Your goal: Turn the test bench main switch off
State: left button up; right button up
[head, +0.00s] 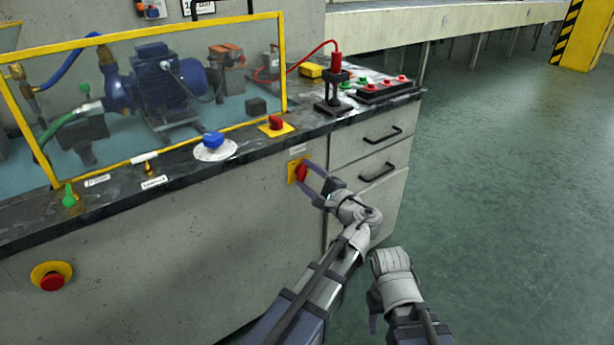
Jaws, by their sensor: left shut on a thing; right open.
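A red rotary switch (301,172) on a yellow plate (291,171) sits on the front face of the test bench, below a small white label. I take it as the main switch. My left gripper (304,177) reaches it from the right, its two purple fingers closed on the red handle from above and below. The fingers hide part of the handle, and its exact angle is hard to tell. My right gripper (376,312) is open and empty, low in front of the drawers, well away from the bench; its fingers are partly hidden.
A second red knob (276,122) on a yellow plate and a blue handwheel (213,141) sit on the bench top. A red emergency button (52,281) is at the front left. Black drawer handles (377,173) stick out at right. The green floor (510,220) is clear.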

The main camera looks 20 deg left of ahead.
pick_arm(q)
jog(key=n, duration=0.4)
jog(key=shift+n, duration=0.4)
dwell(0.4)
jog(key=o, duration=1.4)
jog(key=shift+s, duration=0.1)
pick_arm(e)
jog(key=shift+d, duration=0.1)
